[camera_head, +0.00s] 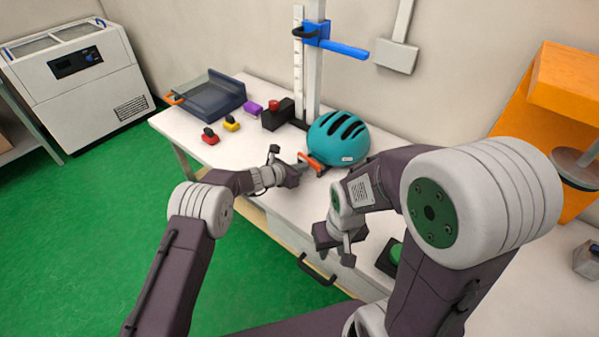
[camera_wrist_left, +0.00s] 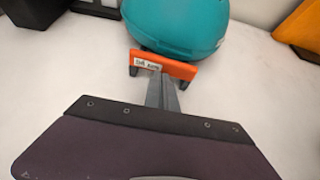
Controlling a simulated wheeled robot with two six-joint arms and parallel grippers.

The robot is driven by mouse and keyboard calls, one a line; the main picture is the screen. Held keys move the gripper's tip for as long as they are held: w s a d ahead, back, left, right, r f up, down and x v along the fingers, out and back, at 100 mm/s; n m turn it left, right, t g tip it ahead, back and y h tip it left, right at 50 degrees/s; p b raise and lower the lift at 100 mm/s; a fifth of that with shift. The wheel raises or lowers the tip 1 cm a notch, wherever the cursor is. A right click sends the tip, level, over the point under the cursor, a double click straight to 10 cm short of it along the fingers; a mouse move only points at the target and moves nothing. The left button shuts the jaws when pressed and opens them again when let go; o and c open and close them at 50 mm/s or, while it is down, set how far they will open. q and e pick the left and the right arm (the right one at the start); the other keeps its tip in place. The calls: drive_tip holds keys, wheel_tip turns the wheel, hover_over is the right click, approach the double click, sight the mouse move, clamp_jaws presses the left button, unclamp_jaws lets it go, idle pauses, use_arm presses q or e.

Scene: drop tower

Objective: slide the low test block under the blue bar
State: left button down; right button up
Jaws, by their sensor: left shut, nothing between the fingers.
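The blue bar (camera_head: 345,48) sticks out to the right from a blue clamp high on the upright tower. A low orange block (camera_head: 313,160) with a white label stands on the bench in front of a teal helmet (camera_head: 338,137). I take it for the low test block; its label is too small to read surely. The block also shows in the left wrist view (camera_wrist_left: 183,70). My left gripper (camera_head: 302,166) is shut and empty, its fingertips at the near face of the block; contact is unclear. My right gripper (camera_head: 347,255) hangs low by the bench's front edge.
Behind the helmet stands the tower (camera_head: 313,85), with a black box (camera_head: 278,114) bearing a red knob at its left. Purple, yellow and red small items and a dark blue tray (camera_head: 208,96) lie further left. An orange cabinet (camera_head: 560,110) stands at the right.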

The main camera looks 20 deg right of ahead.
sight(308, 162)
use_arm(q)
drive_tip(key=shift+w+d, duration=0.4)
drive_tip(key=shift+d, duration=0.25)
drive_tip(key=shift+w+d+p, duration=0.3)
drive_tip(key=shift+d+p, duration=0.2)
drive_tip(key=shift+w+d, duration=0.35)
drive_tip(key=shift+d, duration=0.15)
